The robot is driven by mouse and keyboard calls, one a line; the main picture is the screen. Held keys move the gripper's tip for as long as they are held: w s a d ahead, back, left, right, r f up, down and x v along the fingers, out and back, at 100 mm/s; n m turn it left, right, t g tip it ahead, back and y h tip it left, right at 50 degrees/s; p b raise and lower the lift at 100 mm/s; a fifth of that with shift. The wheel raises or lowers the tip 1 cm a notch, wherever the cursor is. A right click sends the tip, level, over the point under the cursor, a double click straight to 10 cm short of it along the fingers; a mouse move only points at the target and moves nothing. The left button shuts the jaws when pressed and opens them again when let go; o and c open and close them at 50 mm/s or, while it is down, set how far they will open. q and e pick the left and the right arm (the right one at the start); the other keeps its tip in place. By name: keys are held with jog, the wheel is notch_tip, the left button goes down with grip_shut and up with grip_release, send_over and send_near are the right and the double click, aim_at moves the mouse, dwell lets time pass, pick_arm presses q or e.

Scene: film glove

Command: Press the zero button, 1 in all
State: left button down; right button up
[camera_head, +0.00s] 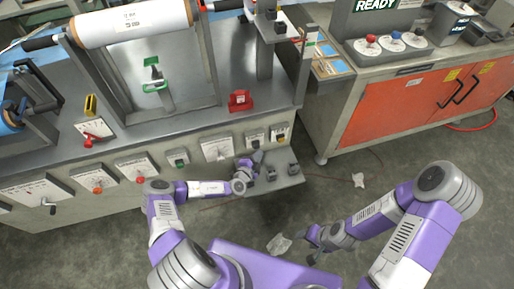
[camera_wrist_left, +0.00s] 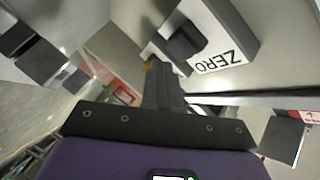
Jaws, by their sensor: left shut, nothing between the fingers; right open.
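The zero button is a dark block (camera_wrist_left: 186,42) on a pale plate lettered ZERO (camera_wrist_left: 222,57), in the upper middle of the left wrist view. In the head view, small plates with dark buttons sit on the machine front, one of them (camera_head: 254,137) just above my left gripper; their lettering is too small to read. My left gripper (camera_head: 257,158) is shut and empty. Its fingers also show in the left wrist view (camera_wrist_left: 156,66), their tips close beside the dark button; I cannot tell whether they touch. My right gripper (camera_head: 313,243) is open and empty, low over the floor.
A small shelf (camera_head: 283,180) with dark blocks juts from the machine beside my left gripper. An orange-doored cabinet (camera_head: 400,112) stands right.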

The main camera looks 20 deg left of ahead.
pick_arm(q)
jog(key=shift+w, duration=0.15)
jog(key=shift+w+a, duration=0.2)
jog(key=shift+w, duration=0.05)
jog(key=shift+w+a, duration=0.3)
jog(key=shift+w, duration=0.05)
dwell(1.0)
dwell(0.3)
jog(key=shift+s+d+p, duration=0.45)
jog(key=shift+s+d, duration=0.05)
jog(key=shift+s, duration=0.25)
jog(key=shift+s+d, duration=0.1)
